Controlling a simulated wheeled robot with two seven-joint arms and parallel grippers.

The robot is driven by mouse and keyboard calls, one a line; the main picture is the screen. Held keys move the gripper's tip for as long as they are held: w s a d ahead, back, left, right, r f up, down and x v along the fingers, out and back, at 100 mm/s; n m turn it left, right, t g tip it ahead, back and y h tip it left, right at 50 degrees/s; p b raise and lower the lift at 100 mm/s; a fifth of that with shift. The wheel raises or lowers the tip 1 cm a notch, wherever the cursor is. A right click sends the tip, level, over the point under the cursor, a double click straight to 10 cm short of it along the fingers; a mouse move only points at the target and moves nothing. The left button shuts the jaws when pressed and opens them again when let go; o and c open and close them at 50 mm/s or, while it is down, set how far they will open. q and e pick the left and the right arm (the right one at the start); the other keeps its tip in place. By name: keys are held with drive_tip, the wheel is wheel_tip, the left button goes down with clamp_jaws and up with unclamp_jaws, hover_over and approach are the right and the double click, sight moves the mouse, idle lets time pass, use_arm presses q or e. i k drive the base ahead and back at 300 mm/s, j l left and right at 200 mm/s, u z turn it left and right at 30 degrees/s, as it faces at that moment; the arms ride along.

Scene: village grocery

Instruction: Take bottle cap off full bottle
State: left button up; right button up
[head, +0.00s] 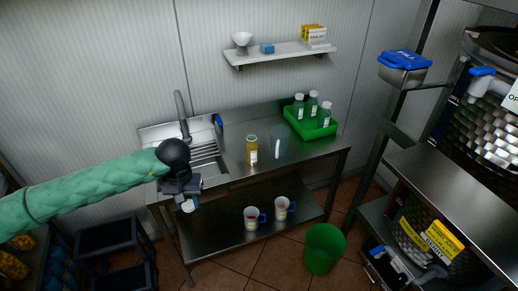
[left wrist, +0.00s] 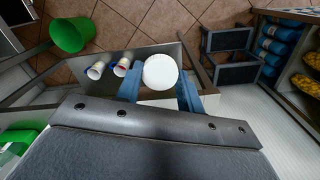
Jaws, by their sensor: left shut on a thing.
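The same white thing shows small at the gripper in the head view (head: 188,205). My right gripper is not in view.
A clear bottle-like thing (head: 277,149) stands right of the amber bottle. A green crate (head: 313,130) with several green bottles is at the counter's right. Two mugs (head: 251,218) are on the lower shelf. A green bin (head: 323,249) stands on the floor.

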sight(251, 147)
drive_tip(key=i+j+z, duration=0.25)
drive_tip(key=i+j, duration=0.15)
drive_tip(key=j, duration=0.25)
drive_tip(key=i+j+z, duration=0.1)
drive_tip(key=j, duration=0.25)
drive_tip(key=i, duration=0.1)
